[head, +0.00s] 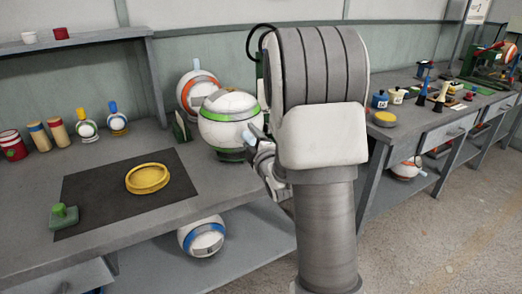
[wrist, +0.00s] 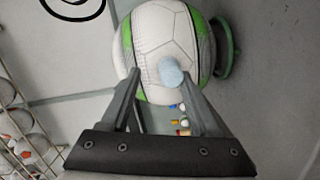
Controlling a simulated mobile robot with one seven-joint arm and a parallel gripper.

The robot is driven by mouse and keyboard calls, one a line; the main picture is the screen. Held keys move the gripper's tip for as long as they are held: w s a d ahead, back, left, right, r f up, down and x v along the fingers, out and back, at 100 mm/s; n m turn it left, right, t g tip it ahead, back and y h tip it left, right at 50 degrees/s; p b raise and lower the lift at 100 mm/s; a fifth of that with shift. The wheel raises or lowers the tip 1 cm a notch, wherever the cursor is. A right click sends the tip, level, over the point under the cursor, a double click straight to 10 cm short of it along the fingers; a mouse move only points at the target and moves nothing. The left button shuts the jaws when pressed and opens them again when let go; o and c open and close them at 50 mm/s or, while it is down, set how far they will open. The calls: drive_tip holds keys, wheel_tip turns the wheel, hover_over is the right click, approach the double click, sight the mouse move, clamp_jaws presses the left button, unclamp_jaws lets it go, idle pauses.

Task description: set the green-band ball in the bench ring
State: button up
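The green-band ball (head: 230,122), white with green bands, is at the right end of the near bench, just left of my arm. It fills the top middle of the wrist view (wrist: 160,38), its light blue knob (wrist: 172,72) facing my gripper. My gripper (wrist: 160,80) is open, its fingers on either side of the knob, with a visible gap on the left. In the head view, my gripper (head: 258,143) is partly hidden by my arm. The bench ring (head: 147,180) is yellow and lies empty on a dark mat on the near bench.
An orange-band ball (head: 195,88) stands behind the green-band ball. A blue-band ball (head: 203,238) is on the lower shelf. Cans and small knobbed figures (head: 87,127) line the bench's back.

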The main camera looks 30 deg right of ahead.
drive_tip(key=s+a+b, duration=0.1)
drive_tip(key=s+b, duration=0.3)
drive_tip(key=s, duration=0.5)
drive_tip(key=shift+s+a, duration=0.2)
drive_tip(key=shift+s, duration=0.05)
drive_tip(key=shift+s+a+r+b, duration=0.15)
drive_tip(key=shift+s+b, duration=1)
drive_tip(key=shift+b, duration=1.85)
